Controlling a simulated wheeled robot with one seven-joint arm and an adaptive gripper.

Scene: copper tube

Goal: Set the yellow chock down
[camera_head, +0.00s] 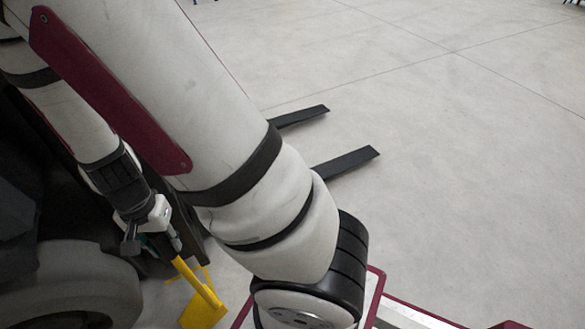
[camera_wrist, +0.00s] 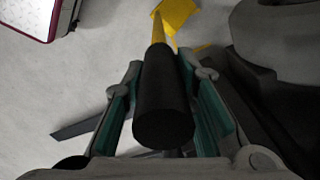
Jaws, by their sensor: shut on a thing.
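The yellow chock (camera_head: 203,312) shows at the lower left of the head view, low beside a big wheel. Its long handle rises up and left to my gripper (camera_head: 160,238). In the wrist view my gripper (camera_wrist: 164,75) is shut on the chock's thick black grip (camera_wrist: 164,115), with a teal-lined finger on each side. The yellow end of the chock (camera_wrist: 178,16) is at the top of that view, beyond the fingers. I cannot tell whether the chock touches the floor.
A dark vehicle stands at the left, with a large grey wheel (camera_head: 75,290) close to the chock; the wheel also shows in the wrist view (camera_wrist: 280,40). Two flat black forks (camera_head: 345,161) stick out low over the floor. The concrete floor (camera_head: 460,170) to the right is clear.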

